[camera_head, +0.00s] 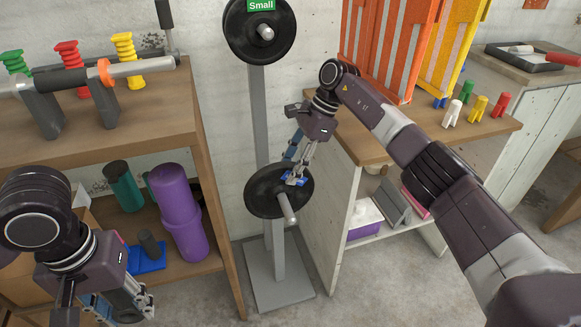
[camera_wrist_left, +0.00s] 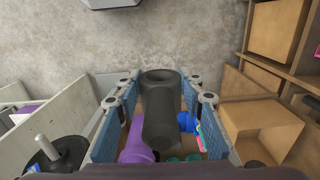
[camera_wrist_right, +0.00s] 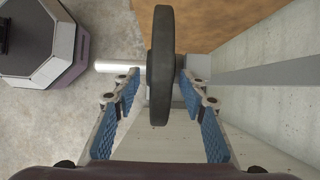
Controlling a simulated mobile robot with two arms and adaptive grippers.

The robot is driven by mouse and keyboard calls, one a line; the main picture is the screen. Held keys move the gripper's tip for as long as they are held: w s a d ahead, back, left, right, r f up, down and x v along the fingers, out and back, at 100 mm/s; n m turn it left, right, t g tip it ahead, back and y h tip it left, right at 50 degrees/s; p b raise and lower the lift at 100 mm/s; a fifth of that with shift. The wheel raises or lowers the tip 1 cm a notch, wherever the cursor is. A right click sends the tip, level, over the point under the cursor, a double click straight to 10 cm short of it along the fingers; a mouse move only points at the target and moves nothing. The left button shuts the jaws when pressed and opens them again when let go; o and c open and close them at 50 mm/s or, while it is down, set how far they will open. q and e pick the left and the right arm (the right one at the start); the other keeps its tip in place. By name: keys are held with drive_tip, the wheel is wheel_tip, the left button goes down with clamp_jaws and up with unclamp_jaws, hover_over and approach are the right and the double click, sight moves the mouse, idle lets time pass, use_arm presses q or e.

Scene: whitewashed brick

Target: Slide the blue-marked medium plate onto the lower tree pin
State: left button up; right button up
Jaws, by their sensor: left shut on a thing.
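The black medium plate (camera_head: 262,195) with a blue mark (camera_head: 295,180) is on the lower pin (camera_head: 288,208) of the grey tree (camera_head: 278,255). The pin's end sticks out through its middle. In the right wrist view the plate (camera_wrist_right: 160,65) stands edge-on, with pin (camera_wrist_right: 118,66) showing beside it. My right gripper (camera_head: 294,170) is at the plate's upper rim. Its fingers (camera_wrist_right: 160,90) stand open on either side, with small gaps. My left gripper (camera_head: 130,300), low at left, is shut on a dark cylinder (camera_wrist_left: 160,105).
A plate labelled Small (camera_head: 240,38) is on the upper pin. A wooden shelf (camera_head: 150,128) with a dumbbell bar, coloured grips and a purple bottle (camera_head: 178,210) stands left. A bench (camera_head: 425,140) with orange and yellow panels stands right. Floor before the tree is clear.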

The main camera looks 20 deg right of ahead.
drive_tip(key=shift+s+d+f, duration=0.1)
drive_tip(key=shift+d+f, duration=0.15)
drive_tip(key=shift+f, duration=0.3)
drive_tip(key=v, duration=0.8)
drive_tip(key=shift+a+r, duration=0.2)
drive_tip(key=shift+a, duration=0.1)
